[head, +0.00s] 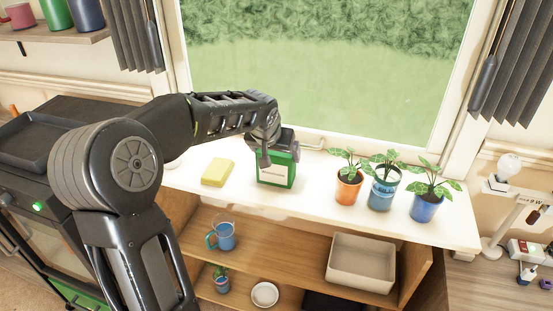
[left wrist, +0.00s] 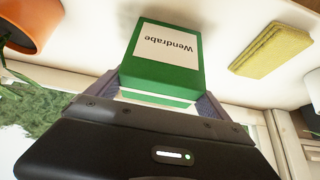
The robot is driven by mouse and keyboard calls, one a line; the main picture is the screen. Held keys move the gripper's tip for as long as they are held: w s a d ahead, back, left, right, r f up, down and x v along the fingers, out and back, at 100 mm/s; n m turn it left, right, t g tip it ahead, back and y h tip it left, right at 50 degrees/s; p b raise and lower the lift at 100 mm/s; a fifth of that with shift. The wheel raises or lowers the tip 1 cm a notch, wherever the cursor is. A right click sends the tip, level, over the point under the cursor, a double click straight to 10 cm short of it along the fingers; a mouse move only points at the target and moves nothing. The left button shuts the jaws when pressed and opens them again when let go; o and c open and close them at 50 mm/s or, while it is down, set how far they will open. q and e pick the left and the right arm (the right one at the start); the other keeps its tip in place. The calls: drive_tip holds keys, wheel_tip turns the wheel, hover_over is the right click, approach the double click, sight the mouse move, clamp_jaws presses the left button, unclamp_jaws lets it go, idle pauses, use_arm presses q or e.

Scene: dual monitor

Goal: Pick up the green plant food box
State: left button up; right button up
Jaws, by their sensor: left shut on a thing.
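The green plant food box (head: 276,175) has a white label and stands on the white window sill in the head view. In the left wrist view the green box (left wrist: 165,75) shows its label, which reads "Wendrabe" upside down. My left gripper (head: 279,152) reaches down over the top of the box and is shut on it. In the left wrist view the fingers of my left gripper (left wrist: 160,95) lie on both sides of the box. I cannot tell whether the box touches the sill. My right gripper is not in view.
A yellow sponge (head: 217,172) lies left of the box. Potted plants in an orange pot (head: 348,190), a teal pot (head: 382,194) and a blue pot (head: 425,208) stand to the right. The window is behind. Shelves below hold a mug (head: 224,236) and a beige bin (head: 361,264).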

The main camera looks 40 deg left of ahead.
use_arm(q)
wheel_tip(320, 180, up, 10)
drive_tip(key=shift+r, duration=0.1)
idle(0.4)
